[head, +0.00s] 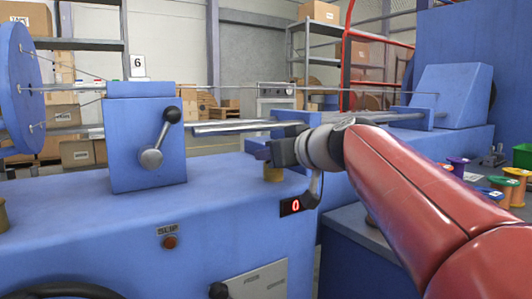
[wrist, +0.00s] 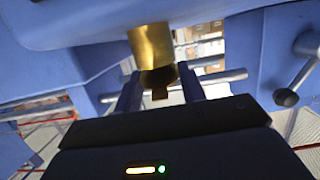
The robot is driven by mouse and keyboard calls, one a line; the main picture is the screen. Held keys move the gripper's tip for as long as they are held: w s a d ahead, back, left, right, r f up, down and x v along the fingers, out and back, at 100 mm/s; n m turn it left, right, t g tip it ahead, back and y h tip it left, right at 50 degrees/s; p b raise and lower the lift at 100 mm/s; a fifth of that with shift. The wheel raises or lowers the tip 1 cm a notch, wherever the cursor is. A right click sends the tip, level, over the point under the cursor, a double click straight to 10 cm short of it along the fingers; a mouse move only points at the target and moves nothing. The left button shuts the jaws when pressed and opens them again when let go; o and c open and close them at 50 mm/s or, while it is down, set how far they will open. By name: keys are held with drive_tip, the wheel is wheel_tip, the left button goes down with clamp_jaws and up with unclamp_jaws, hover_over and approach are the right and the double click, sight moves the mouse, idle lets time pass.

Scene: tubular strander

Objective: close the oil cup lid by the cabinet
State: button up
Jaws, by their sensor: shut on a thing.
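A brass oil cup (head: 273,174) stands on the blue machine bed, just below my gripper (head: 262,150) in the head view. In the wrist view, which looks upside down, the brass cup (wrist: 151,45) hangs from the blue surface at the top. Its darker lid (wrist: 158,78) with a small tab is between the two fingers of my gripper (wrist: 160,84). My gripper is shut on the lid. How far the lid is tilted from the cup is hard to tell. My gripper hides the lid in the head view.
A blue block with a ball-ended lever (head: 160,140) stands left of my gripper. Metal bars (head: 232,126) run behind it. A red counter display (head: 295,205) is below. A second brass cup (head: 3,216) shows at the left edge. Colored spools (head: 503,188) stand on the right.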

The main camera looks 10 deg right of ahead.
idle(0.5)
drive_tip(key=o, duration=1)
drive_tip(key=v, duration=0.7)
drive_tip(key=shift+s+d+f, duration=0.1)
drive_tip(key=shift+s+d, duration=0.05)
drive_tip(key=shift+s, duration=0.25)
